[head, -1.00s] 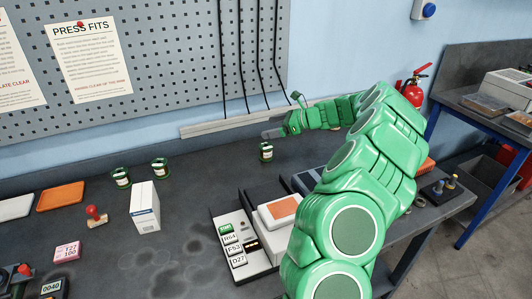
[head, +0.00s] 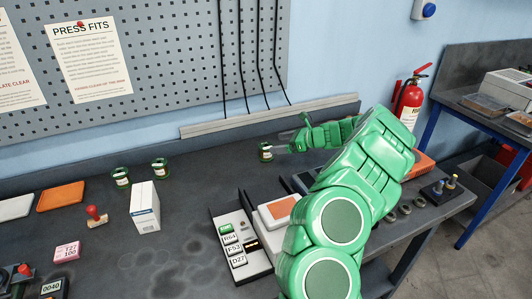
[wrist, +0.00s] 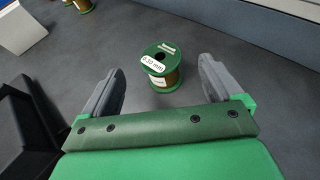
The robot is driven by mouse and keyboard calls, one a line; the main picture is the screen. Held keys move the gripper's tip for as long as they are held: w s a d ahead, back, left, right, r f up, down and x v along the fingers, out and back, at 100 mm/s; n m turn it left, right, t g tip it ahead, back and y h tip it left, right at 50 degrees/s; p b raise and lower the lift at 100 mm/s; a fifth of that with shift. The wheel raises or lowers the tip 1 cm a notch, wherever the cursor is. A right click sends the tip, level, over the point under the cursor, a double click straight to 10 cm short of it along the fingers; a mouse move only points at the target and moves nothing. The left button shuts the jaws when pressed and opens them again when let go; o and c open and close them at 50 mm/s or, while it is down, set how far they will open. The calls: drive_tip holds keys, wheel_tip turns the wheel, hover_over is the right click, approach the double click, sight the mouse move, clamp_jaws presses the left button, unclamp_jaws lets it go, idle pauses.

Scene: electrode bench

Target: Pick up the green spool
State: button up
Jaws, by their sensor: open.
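The fingers are open and hold nothing. In the head view the same spool (head: 265,152) is at the back of the bench, with my gripper (head: 280,150) close on its right. Two similar green spools stand further left, one (head: 121,177) beside the other (head: 160,168).
A white box (head: 145,207) stands in front of the two left spools. A red-handled stamp (head: 96,214) and an orange tray (head: 61,196) are further left. The bench around the near spool is clear.

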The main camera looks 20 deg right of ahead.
sight(267, 146)
drive_tip(key=x, duration=0.5)
drive_tip(key=shift+a+f, duration=0.1)
drive_tip(key=shift+f, duration=0.2)
drive_tip(key=c, duration=1.5)
drive_tip(key=shift+r, duration=0.1)
drive_tip(key=shift+c, duration=0.4)
